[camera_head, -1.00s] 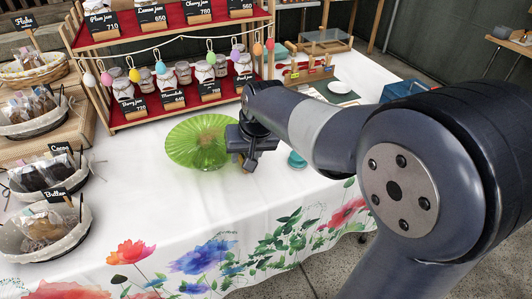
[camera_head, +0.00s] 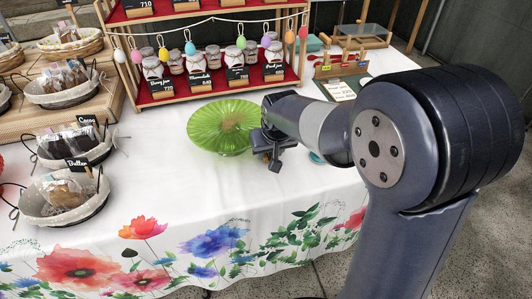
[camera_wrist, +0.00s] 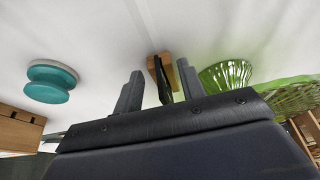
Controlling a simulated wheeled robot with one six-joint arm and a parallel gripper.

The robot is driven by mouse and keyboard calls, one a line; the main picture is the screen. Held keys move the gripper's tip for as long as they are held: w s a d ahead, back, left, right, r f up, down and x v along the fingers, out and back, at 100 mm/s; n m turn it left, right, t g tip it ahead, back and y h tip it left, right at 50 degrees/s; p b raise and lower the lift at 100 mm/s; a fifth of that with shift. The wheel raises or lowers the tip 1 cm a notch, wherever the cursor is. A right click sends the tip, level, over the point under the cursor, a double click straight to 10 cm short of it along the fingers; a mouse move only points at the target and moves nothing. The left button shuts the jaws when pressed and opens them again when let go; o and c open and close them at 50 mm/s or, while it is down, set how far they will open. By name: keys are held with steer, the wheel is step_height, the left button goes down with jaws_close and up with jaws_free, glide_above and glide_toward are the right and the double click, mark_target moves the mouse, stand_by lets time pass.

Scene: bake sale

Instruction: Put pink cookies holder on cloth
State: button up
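A small wooden holder with a dark card (camera_wrist: 160,75) stands on the white surface in the wrist view. Its writing is not readable, so I cannot tell whether it is the pink cookies holder. My gripper (camera_wrist: 158,92) is open, its two fingers apart, with the holder showing between and beyond them, nearer the right finger. In the head view my gripper (camera_head: 272,155) is low over the table, right of the green plate, and hides the holder. A white cloth with printed flowers (camera_head: 165,185) covers the table.
The green glass plate (camera_head: 225,127) stands close left of my gripper, also at right in the wrist view (camera_wrist: 228,75). A teal round object (camera_wrist: 48,85) is on the other side. The jam rack (camera_head: 205,90) stands behind; baskets (camera_head: 65,200) line the left. The cloth's front middle is clear.

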steer(key=shift+x, duration=0.9)
steer(key=shift+r, duration=0.1)
steer(key=c, duration=0.8)
steer(key=shift+w+r+p, duration=0.1)
steer(key=shift+r+p, duration=0.3)
